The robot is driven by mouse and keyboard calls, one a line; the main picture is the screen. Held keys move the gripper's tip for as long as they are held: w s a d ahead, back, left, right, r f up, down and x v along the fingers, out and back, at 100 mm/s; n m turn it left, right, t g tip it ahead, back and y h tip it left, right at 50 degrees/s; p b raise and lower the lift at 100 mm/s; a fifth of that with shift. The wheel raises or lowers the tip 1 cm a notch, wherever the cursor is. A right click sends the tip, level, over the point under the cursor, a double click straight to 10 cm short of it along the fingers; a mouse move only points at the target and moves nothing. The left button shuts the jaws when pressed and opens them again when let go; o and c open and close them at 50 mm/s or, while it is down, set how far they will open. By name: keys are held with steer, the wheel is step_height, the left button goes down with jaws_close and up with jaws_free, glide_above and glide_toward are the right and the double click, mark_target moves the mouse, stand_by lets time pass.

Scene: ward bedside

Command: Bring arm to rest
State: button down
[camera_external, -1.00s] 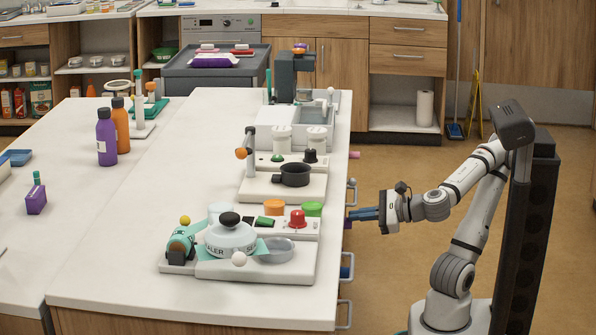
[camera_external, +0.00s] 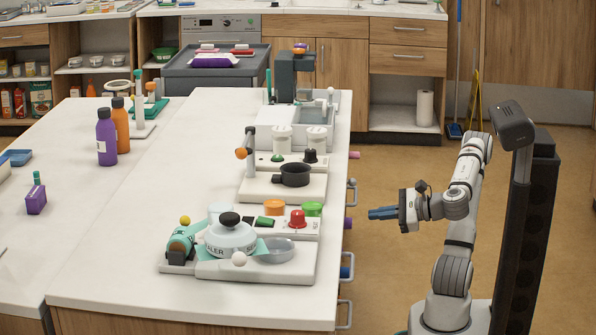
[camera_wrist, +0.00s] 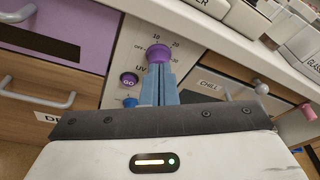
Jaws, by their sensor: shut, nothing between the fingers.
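My gripper (camera_external: 383,213) is off the right side of the white-topped counter, in free air over the floor. Its blue fingers point left toward the drawer fronts and are shut with nothing between them. In the wrist view the fingers (camera_wrist: 158,84) point at a panel with a purple dial (camera_wrist: 158,53), with a visible gap in the external view. The purple dial also shows at the counter's side (camera_external: 348,223).
The counter (camera_external: 110,270) carries several devices, among them a black pot (camera_external: 295,174) and a red knob (camera_external: 298,219). Drawer handles (camera_external: 347,266) stick out of its right side. In the wrist view a CHILL drawer (camera_wrist: 210,86) is right of the panel. The floor around the gripper is clear.

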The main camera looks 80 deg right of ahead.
steer(key=shift+s, duration=0.5)
steer(key=shift+d+r, duration=0.1)
